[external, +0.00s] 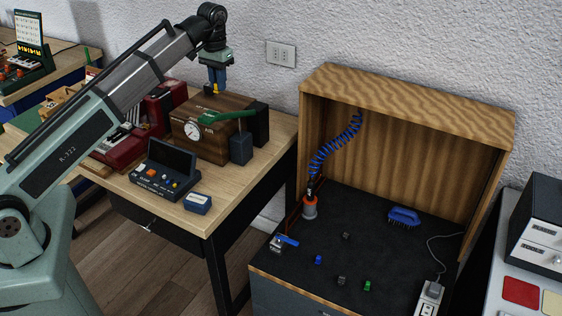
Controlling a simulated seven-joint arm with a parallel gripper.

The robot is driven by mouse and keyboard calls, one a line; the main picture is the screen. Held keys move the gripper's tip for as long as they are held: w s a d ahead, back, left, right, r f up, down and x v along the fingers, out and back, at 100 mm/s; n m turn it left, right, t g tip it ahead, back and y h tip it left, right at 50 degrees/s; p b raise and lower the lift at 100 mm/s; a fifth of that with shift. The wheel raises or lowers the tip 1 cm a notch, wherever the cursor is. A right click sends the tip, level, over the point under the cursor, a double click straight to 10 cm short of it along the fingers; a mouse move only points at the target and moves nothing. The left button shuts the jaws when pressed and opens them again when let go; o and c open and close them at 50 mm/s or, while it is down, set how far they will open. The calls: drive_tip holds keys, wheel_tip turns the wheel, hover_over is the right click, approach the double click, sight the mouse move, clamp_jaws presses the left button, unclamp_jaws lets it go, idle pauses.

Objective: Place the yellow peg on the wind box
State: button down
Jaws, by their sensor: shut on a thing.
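My gripper (213,86) points down over the brown wooden wind box (215,149). It is shut on the small yellow peg (209,92), of which only a little shows at the fingertips. The peg is at or just above the back part of the box top; I cannot tell whether it touches. The wind box has a round white gauge (192,131) on its front and a green lever (226,117) along its top.
A dark block (241,148) and a black box (259,123) stand at the wind box's right. A dark control console (165,170) and a small blue box (197,204) are in front. A red cabinet (165,104) stands to the left. An open wooden booth (405,105) is at the right.

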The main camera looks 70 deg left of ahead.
drive_tip(key=shift+s+a, duration=0.15)
drive_tip(key=shift+s, duration=0.35)
drive_tip(key=shift+a+f, duration=0.1)
drive_tip(key=shift+f, duration=4.9)
drive_tip(key=shift+s+f, duration=0.1)
drive_tip(key=c, duration=1.1)
unclamp_jaws()
wheel_tip(320, 180, up, 12)
drive_tip(key=shift+r, duration=0.1)
drive_tip(key=shift+o, duration=0.6)
